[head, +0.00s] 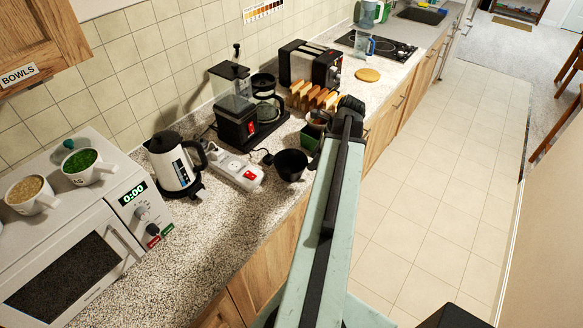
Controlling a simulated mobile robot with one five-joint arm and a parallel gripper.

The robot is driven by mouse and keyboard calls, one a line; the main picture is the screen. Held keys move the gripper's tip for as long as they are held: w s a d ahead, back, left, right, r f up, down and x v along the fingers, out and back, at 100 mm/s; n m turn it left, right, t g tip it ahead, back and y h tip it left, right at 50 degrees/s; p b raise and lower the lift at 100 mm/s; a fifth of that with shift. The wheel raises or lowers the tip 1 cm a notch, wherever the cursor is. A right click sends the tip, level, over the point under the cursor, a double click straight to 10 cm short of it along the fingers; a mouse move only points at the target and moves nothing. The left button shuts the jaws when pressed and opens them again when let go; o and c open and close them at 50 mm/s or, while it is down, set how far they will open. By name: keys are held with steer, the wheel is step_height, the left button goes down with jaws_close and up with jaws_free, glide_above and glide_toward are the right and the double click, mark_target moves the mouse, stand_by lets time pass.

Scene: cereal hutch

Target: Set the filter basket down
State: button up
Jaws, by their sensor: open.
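A black, open-topped round vessel (290,164), which looks like the filter basket, sits upright on the speckled counter, left of my arm. My gripper (349,104) is the dark end of the pale green arm, above the counter's front edge and farther back than this vessel. It is apart from the vessel, and its jaws are open. The fingertips are hard to make out from behind. The coffee maker (236,126) stands behind and left of the vessel, with its glass carafe (266,90).
A kettle (176,168), a power strip (237,171) and a microwave (70,262) with two cups stand left. Bread slices in a rack (314,97), a toaster (300,64) and a small green container (309,137) crowd the counter near my gripper. The tiled floor at right is clear.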

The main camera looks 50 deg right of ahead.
mark_target(308, 177)
steer(key=shift+s+d+b+x, duration=0.1)
steer(key=shift+s+b+x, duration=0.05)
steer(key=shift+b+x, duration=0.65)
steer(key=shift+s+d+b+x, duration=0.1)
steer(key=shift+d+b+x, duration=0.05)
steer(key=shift+b+x, duration=0.6)
steer(key=b+x, duration=0.2)
steer(key=x, duration=0.1)
steer(key=b+x, duration=0.1)
steer(key=b, duration=0.1)
steer(key=shift+d+f, duration=0.25)
steer(key=shift+f, duration=0.15)
steer(key=shift+w+a+f, duration=0.1)
steer(key=shift+w+f, duration=0.05)
steer(key=shift+f, duration=0.05)
steer(key=shift+r, duration=0.2)
jaws_close()
